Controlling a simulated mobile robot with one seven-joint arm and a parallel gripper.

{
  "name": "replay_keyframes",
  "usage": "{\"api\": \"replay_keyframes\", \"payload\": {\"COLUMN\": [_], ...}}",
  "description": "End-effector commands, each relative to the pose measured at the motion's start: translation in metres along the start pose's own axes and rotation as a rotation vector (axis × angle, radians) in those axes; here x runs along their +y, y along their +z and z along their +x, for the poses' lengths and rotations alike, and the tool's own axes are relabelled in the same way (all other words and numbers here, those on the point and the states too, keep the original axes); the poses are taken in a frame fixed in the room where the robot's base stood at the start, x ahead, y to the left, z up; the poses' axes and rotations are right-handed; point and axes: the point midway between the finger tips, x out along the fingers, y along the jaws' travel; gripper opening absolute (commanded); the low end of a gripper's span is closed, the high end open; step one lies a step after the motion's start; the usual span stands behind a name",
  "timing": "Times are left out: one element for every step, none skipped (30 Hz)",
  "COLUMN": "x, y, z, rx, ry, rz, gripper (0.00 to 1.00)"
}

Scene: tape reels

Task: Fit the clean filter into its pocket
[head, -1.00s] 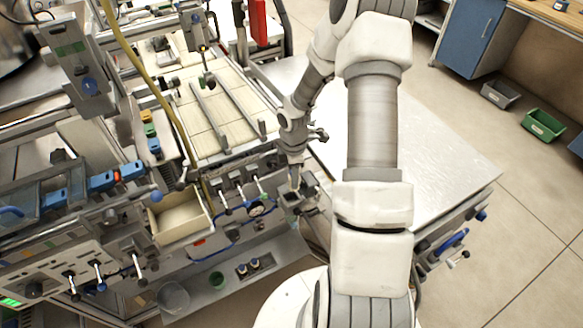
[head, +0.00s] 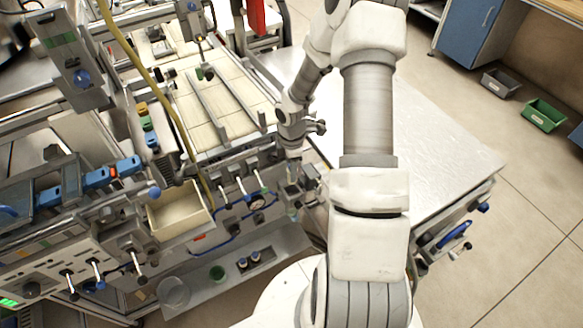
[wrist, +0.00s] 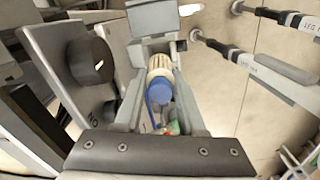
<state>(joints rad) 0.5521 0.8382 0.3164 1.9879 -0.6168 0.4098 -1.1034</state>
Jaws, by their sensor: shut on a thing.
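The filter (wrist: 160,68), a cream ribbed cylinder with a blue cap (wrist: 159,92) facing the camera, is in the middle of the wrist view. My gripper (wrist: 161,84) is shut on it, one grey finger on each side. In the head view my gripper (head: 292,180) is low at the front of the machine, beside the near left corner of the metal table; the filter is too small to make out clearly there. I cannot tell which opening is the pocket, or whether the filter's far end is inside anything.
A dark round knob on a grey panel (wrist: 55,45) stands close left of my gripper in the wrist view. Small levers (head: 240,184) and an open cream drawer (head: 178,212) are to the left in the head view. The metal tabletop (head: 440,145) is clear.

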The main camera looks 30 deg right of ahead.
Motion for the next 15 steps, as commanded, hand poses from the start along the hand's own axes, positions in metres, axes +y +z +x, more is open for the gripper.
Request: {"api": "replay_keyframes", "payload": {"x": [0.0, 0.0, 0.0, 0.0, 0.0, 0.0, 0.0, 0.0, 0.0, 0.0, 0.0, 0.0, 0.0, 0.0, 0.0], "y": [0.0, 0.0, 0.0, 0.0, 0.0, 0.0, 0.0, 0.0, 0.0, 0.0, 0.0, 0.0, 0.0, 0.0, 0.0], "z": [0.006, 0.008, 0.01, 0.012, 0.014, 0.016, 0.018, 0.02, 0.022, 0.024, 0.026, 0.028, 0.03, 0.032, 0.034], "rx": [0.0, 0.0, 0.0, 0.0, 0.0, 0.0, 0.0, 0.0, 0.0, 0.0, 0.0, 0.0, 0.0, 0.0, 0.0], "ry": [0.0, 0.0, 0.0, 0.0, 0.0, 0.0, 0.0, 0.0, 0.0, 0.0, 0.0, 0.0, 0.0, 0.0, 0.0], "rz": [0.0, 0.0, 0.0, 0.0, 0.0, 0.0, 0.0, 0.0, 0.0, 0.0, 0.0, 0.0, 0.0, 0.0, 0.0], "gripper": [0.0, 0.0, 0.0, 0.0, 0.0, 0.0, 0.0, 0.0, 0.0, 0.0, 0.0, 0.0, 0.0, 0.0, 0.0]}}
